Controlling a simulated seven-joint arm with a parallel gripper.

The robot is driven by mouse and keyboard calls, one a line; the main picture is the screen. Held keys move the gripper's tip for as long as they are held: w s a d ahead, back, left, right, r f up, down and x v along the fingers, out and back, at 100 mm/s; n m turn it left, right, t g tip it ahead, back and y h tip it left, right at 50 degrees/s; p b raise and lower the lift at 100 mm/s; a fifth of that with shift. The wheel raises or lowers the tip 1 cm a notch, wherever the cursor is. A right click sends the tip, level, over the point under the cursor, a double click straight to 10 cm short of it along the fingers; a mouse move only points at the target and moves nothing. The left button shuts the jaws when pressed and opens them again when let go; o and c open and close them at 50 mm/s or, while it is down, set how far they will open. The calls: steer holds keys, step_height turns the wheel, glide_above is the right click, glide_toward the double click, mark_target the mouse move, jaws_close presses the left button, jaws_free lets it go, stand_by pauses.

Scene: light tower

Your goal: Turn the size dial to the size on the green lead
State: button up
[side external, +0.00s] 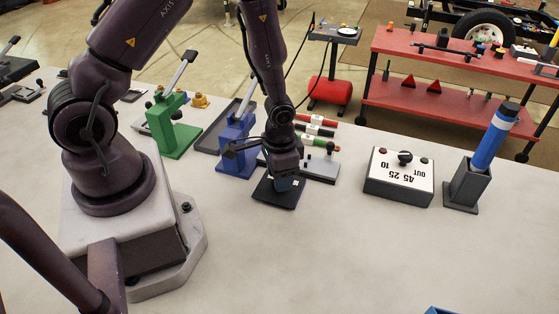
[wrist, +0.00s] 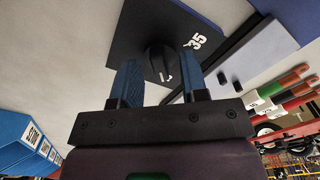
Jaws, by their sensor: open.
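A black dial knob (wrist: 160,62) with a small white mark sits on a dark plate in the wrist view, beside a white "35". Other markings are hidden or out of view. The dark plate (side external: 278,195) also shows in the side view, below my gripper (side external: 284,180). My gripper (wrist: 160,85) is open, with one blue finger on each side of the knob; I cannot tell whether they touch it. A green lead (wrist: 268,103) lies beside red and black leads at the wrist view's right. Its pale label is too small to read.
A white-topped box (side external: 400,178) with a black knob, marked "45 25 10 OUT", stands to the right. A holder (side external: 467,188) with a blue cylinder is beyond it. Blue (side external: 237,150) and green (side external: 172,130) lever stands are left. The front bench is mostly clear.

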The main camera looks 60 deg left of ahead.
step_height(320, 180, up, 13)
steer(key=shift+f, duration=0.2)
stand_by(0.4)
